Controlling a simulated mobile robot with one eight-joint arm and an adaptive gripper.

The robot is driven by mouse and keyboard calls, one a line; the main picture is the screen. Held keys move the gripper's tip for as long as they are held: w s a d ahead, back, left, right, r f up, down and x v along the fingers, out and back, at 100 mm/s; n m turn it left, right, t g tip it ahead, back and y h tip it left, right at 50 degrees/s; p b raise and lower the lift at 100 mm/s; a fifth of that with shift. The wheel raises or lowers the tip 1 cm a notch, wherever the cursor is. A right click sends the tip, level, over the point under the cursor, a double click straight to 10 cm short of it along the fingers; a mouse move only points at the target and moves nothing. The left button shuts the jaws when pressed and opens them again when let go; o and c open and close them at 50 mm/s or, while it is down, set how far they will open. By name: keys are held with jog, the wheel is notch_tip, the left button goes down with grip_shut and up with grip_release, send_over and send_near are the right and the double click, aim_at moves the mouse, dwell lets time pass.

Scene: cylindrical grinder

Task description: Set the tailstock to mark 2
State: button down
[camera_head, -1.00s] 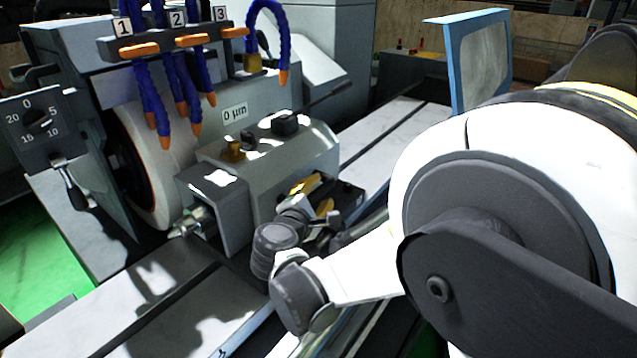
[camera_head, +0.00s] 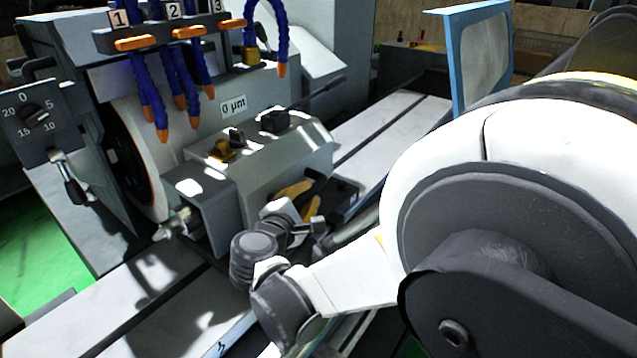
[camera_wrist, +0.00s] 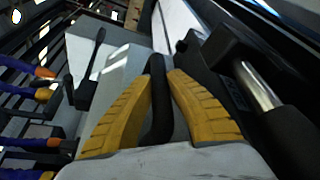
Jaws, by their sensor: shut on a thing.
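The tailstock (camera_head: 285,165) is a grey block with a pointed metal centre (camera_head: 172,228) at its left end, on the pale table rails. My gripper (camera_head: 302,192) is at its right side, partly hidden by my wrist. In the wrist view, the yellow fingers of my gripper (camera_wrist: 164,82) are closed on a black handle (camera_wrist: 158,105) beside the grey tailstock body (camera_wrist: 122,70). A black lever (camera_wrist: 90,75) stands on that body. I cannot make out any position marks for the tailstock along the table.
The pale grinding wheel (camera_head: 140,165) stands just behind the centre. Blue coolant hoses (camera_head: 180,85) hang above under plates numbered 1, 2 and 3. A dial (camera_head: 38,118) is at the left, and a blue-framed panel (camera_head: 482,60) at the back. The table rail (camera_head: 150,320) is clear at front left.

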jog(key=s+a, duration=0.2)
jog(key=s, duration=0.1)
jog(key=s+a, duration=0.4)
jog(key=s, duration=0.1)
jog(key=shift+s+a, duration=0.35)
jog(key=shift+a, duration=0.05)
jog(key=shift+w+d, duration=0.1)
jog(key=shift+w, duration=0.05)
jog(key=c, duration=1.3)
grip_release()
jog(key=shift+w+f, duration=0.1)
jog(key=shift+w, duration=0.1)
jog(key=shift+o, duration=0.2)
jog(key=shift+d, duration=0.1)
